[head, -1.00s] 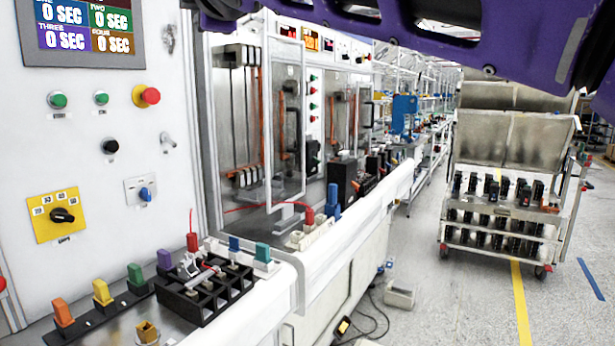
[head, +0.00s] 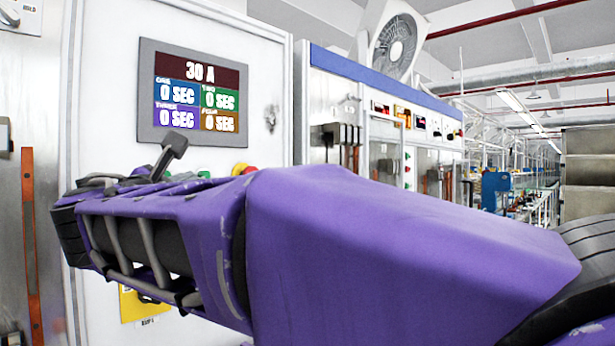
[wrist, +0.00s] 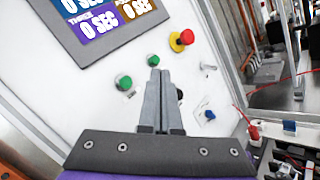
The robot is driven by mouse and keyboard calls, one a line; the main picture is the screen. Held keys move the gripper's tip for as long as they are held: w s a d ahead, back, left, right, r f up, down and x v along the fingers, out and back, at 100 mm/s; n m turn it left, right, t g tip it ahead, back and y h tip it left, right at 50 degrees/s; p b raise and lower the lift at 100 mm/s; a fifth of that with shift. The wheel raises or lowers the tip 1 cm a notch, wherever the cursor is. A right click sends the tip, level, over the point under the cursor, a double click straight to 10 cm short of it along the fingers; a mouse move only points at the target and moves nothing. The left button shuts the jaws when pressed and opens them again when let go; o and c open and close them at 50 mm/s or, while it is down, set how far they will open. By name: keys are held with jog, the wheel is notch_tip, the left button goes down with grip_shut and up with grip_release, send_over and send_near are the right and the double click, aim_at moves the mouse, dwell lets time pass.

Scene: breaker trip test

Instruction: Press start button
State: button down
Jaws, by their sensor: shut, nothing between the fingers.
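Two green buttons show on the white panel in the wrist view: one (wrist: 124,83) left of my fingers and one (wrist: 153,60) just beyond the fingertips. I cannot read the labels, so I cannot tell which is the start button. My gripper (wrist: 158,72) is shut and empty, its fingers pointing at the panel between and below the two buttons. I cannot tell whether the tips touch the panel.
A red knob on a yellow base (wrist: 181,40) sits right of the green buttons. A blue switch (wrist: 209,115) and part of a black knob (wrist: 180,94) are also right of the fingers. The panel's display (head: 195,97) reads 30 A and several 0 SEC fields.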

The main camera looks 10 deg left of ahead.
jog(key=w+a+p, duration=0.5)
jog(key=a, duration=0.2)
jog(key=shift+w, duration=0.25)
jog(key=shift+w+a, duration=0.1)
dwell(1.9)
jog(key=shift+w+a+p, duration=0.2)
jog(key=shift+p, duration=0.15)
jog(key=shift+w+a+p, duration=0.3)
jog(key=shift+a+p, duration=0.1)
dwell(0.7)
jog(key=shift+s+d+f, duration=0.1)
jog(key=shift+s+d+b, duration=0.5)
jog(key=shift+d+b, duration=0.1)
jog(key=shift+b, duration=0.2)
jog(key=shift+d, duration=0.1)
